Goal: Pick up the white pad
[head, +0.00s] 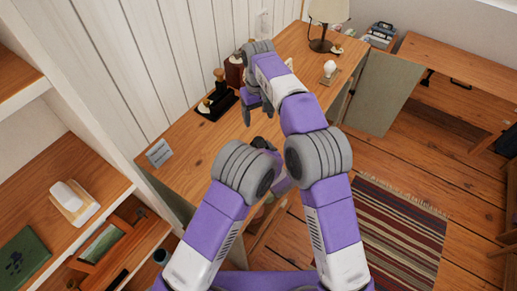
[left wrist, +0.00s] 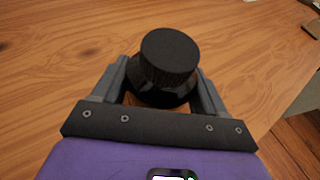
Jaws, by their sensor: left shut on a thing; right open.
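My left gripper (left wrist: 161,72) is shut on a round black knob-like thing (left wrist: 169,58), which has a flat top and a wider flared base. The wood tabletop lies behind it in the left wrist view. In the head view my arm mostly hides this gripper, and the black thing cannot be made out. My right gripper (head: 257,112) is open over the desk, fingers pointing down. I cannot tell for sure which thing is the white pad.
The wooden desk (head: 180,175) holds a small card (head: 159,153), a black tray (head: 213,108), a lamp (head: 322,40) and a white bulb-shaped thing (head: 330,67). A shelf unit stands at left. A striped rug (head: 400,230) covers floor at right. The desk's near left part is mostly clear.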

